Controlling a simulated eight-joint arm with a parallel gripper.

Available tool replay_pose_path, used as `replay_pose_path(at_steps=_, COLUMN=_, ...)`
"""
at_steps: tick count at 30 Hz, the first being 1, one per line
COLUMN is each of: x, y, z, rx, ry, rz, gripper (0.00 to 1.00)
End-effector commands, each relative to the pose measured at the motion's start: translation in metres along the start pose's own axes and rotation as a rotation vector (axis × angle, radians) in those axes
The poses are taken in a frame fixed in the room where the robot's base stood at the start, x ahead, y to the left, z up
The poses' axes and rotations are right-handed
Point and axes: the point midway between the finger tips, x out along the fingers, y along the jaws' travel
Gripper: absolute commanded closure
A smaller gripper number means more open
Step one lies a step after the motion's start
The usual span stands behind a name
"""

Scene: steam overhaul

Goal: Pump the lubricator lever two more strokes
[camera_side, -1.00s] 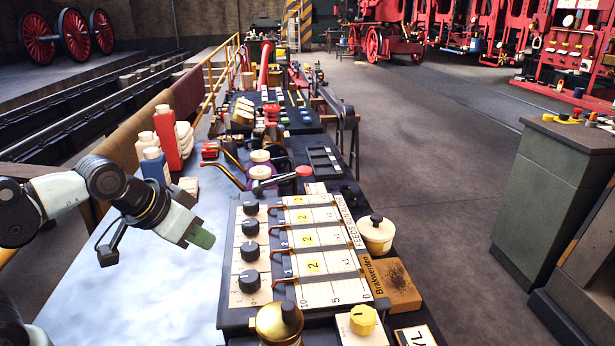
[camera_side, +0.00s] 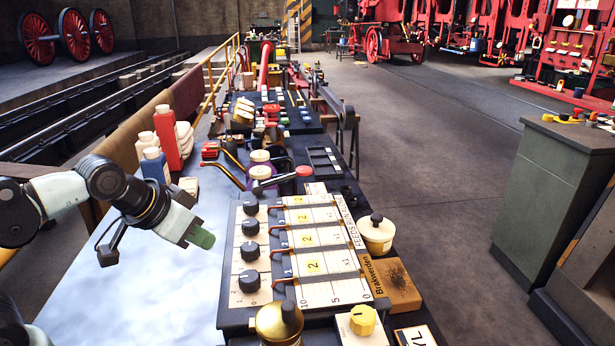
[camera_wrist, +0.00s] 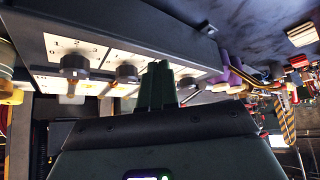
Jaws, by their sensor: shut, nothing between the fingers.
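The lubricator (camera_side: 230,300) is a dark box with a pale panel, black knobs and a row of sight feeds marked with yellow "2" labels. A dark lever with a red knob (camera_side: 303,171) lies across its far end, pointing right. My gripper (camera_side: 203,239) has green fingertips pressed together and holds nothing. It hangs left of the lubricator, apart from it and from the lever. In the wrist view my shut fingers (camera_wrist: 157,85) cover part of the panel, and black knobs (camera_wrist: 75,65) show beside them. I cannot make out the red knob there.
A brass pot (camera_side: 279,325) stands at the near end, and a cream lidded jar (camera_side: 377,237) and a wooden Brakwerden block (camera_side: 392,285) sit on the right. A red bottle (camera_side: 166,140) and a blue one (camera_side: 154,167) stand behind my gripper. The pale bench (camera_side: 150,290) around my gripper is clear.

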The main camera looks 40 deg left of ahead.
Motion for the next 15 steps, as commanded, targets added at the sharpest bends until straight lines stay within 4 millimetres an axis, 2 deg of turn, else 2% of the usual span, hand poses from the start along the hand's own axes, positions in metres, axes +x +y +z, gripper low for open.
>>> replay_pose_path(at_steps=9, x=0.0, y=-0.001, z=-0.003, rx=-0.013, ry=0.002, rz=0.004, gripper=1.0)
replay_pose_path(at_steps=11, x=0.0, y=-0.001, z=-0.008, rx=-0.033, ry=0.005, rz=0.012, gripper=1.0)
replay_pose_path(at_steps=15, x=0.001, y=-0.005, z=-0.032, rx=-0.128, ry=0.021, rz=0.05, gripper=1.0)
